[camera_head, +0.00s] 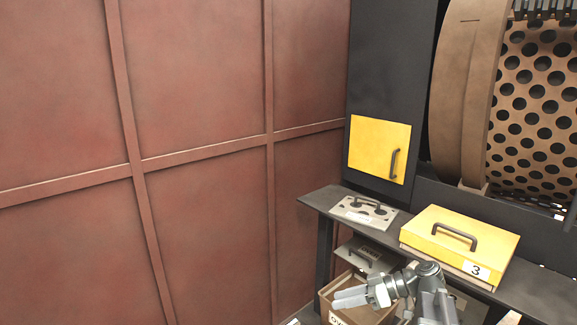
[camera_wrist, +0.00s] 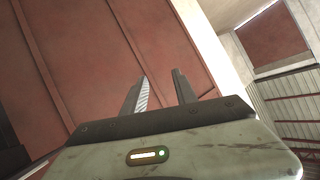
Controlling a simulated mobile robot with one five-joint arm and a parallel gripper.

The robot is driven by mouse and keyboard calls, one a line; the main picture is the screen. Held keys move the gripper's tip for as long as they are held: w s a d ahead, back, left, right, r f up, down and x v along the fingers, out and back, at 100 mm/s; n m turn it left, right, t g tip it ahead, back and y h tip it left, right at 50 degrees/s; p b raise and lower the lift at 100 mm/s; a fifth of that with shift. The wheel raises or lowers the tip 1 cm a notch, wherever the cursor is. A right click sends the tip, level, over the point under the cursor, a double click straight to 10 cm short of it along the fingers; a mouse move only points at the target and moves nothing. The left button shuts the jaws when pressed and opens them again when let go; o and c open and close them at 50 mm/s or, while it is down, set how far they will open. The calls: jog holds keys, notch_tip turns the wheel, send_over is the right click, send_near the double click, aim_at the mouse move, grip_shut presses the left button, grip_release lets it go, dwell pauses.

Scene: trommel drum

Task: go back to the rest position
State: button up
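My gripper (camera_head: 338,298) is low in the head view, in front of the dark bench and over a brown box (camera_head: 325,300). Its fingers point to the left. In the wrist view my gripper (camera_wrist: 160,76) shows two fingers standing apart with nothing between them. Behind them are the red panelled wall and a pale post. Part of my arm hides the area below the bench edge.
On the dark bench (camera_head: 322,203) lie a grey handled plate (camera_head: 350,212) and a yellow handled box (camera_head: 425,232) marked 3. Another handled plate (camera_head: 384,262) is below. A yellow door (camera_head: 368,150) and the perforated drum (camera_head: 530,125) stand behind. The red wall (camera_head: 200,80) fills the left.

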jog(key=s+a+f+m+g+h+b, duration=0.1)
jog(key=s+a+f+m+h+b, duration=0.2)
jog(key=f, duration=0.5)
jog(key=s+a+f+m+g+h+b, duration=0.15)
jog(key=s+a+f+h, duration=0.3)
jog(key=f, duration=0.45)
jog(key=d+f+m+h+p, duration=0.1)
jog(key=d+m+h, duration=0.4)
jog(key=d+m, duration=0.3)
jog(key=shift+w+d, duration=0.35)
jog(key=shift+w, duration=0.1)
